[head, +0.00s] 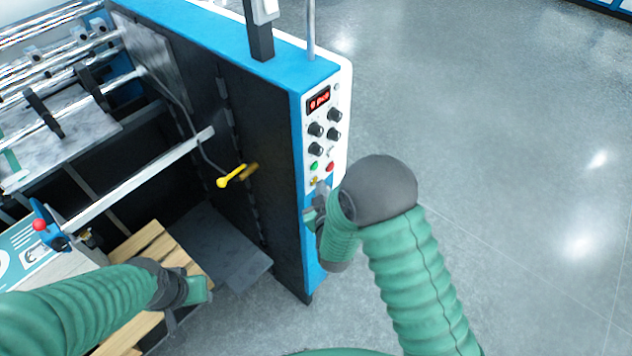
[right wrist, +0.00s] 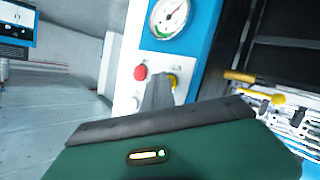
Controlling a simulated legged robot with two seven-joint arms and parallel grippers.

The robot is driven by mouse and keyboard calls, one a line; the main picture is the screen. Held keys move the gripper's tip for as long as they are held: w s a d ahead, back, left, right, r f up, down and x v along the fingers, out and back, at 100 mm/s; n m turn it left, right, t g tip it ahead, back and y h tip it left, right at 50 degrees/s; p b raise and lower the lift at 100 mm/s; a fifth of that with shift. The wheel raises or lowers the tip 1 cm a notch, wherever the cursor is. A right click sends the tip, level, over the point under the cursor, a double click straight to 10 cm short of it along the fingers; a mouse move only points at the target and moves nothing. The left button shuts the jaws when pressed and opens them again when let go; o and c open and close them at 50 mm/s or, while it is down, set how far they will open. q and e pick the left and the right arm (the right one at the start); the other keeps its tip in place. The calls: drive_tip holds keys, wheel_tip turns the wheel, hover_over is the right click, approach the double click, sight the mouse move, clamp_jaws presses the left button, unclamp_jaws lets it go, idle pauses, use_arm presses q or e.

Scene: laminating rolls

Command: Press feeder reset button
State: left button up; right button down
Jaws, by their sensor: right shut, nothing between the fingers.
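The control panel (head: 323,130) is on the white end face of the blue and black machine. It carries a red display, several black knobs, a green button (head: 313,166) and a red button (head: 330,167). My right gripper (head: 318,193) is at the panel's lower part, its tips partly hidden by my arm. In the right wrist view its shut fingers (right wrist: 158,93) stand before a red button (right wrist: 140,73) and a partly hidden yellow button (right wrist: 173,81). I cannot tell whether they touch. No label shows which is feeder reset. My left gripper (head: 193,291) is low at the left, jaws unclear.
A round gauge (right wrist: 169,18) sits above the buttons. A yellow handle (head: 232,176) sticks out from the machine's dark side. Rollers (head: 60,60) are at the upper left, wooden slats (head: 150,242) below. The grey floor (head: 500,130) at the right is clear.

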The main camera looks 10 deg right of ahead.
drive_tip(key=shift+s+d, duration=0.5)
drive_tip(key=shift+s, duration=0.1)
drive_tip(key=shift+s+d+b, duration=0.25)
drive_tip(key=shift+s+d, duration=0.55)
drive_tip(key=shift+s, duration=0.2)
drive_tip(key=shift+s+d+b, duration=0.2)
drive_tip(key=shift+s+d, duration=0.55)
drive_tip(key=shift+s, duration=0.25)
wheel_tip(320, 180, down, 6)
drive_tip(key=s+m+g+b, duration=0.2)
drive_tip(key=g+b, duration=0.1)
drive_tip(key=b, duration=0.3)
drive_tip(key=s+d+f+g+b, duration=0.1)
drive_tip(key=s+f+g+b, duration=0.1)
drive_tip(key=s, duration=0.4)
drive_tip(key=s+f+m+g+b, duration=0.1)
drive_tip(key=s+f+g+b, duration=0.1)
drive_tip(key=s+g+b, duration=0.2)
drive_tip(key=s+d+f+m+g+y+b, duration=0.1)
drive_tip(key=s+f+g+b, duration=0.1)
drive_tip(key=s, duration=0.6)
drive_tip(key=shift+d+f+g+b, duration=0.2)
drive_tip(key=shift+d+g+b, duration=0.15)
drive_tip(key=shift+g+b, duration=0.15)
